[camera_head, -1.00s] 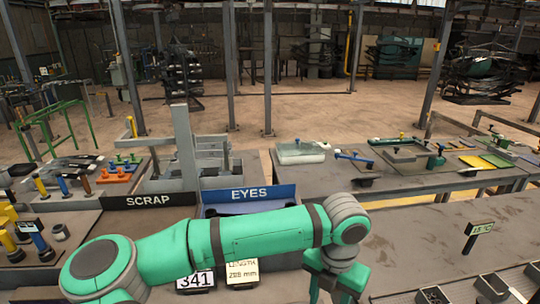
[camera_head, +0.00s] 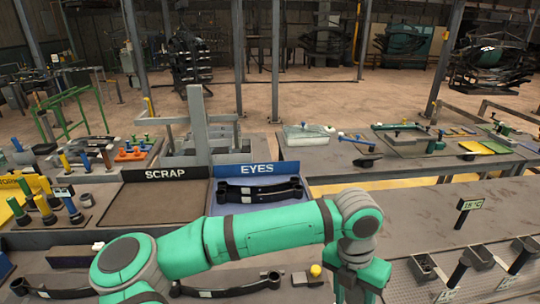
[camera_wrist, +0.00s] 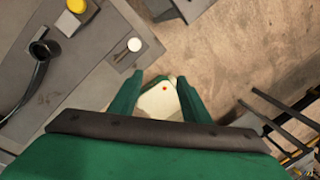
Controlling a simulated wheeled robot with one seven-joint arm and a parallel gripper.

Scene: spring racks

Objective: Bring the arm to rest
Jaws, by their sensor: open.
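My green arm crosses the lower middle of the head view, bent at a grey joint. My gripper (camera_head: 362,292) hangs down at the bottom edge of that view, its tips cut off. In the wrist view my gripper (camera_wrist: 160,82) shows two green fingers standing apart. A pale piece with a red dot (camera_wrist: 165,92) shows between them; I cannot tell whether it is gripped or lies beyond.
The blue EYES tray (camera_head: 222,208) holds dark leaf springs (camera_head: 262,190). The SCRAP tray (camera_head: 140,202) beside it looks empty. A yellow knob (camera_head: 315,270) and a spring (camera_head: 230,288) lie near my arm. Small bins (camera_head: 425,268) stand at right.

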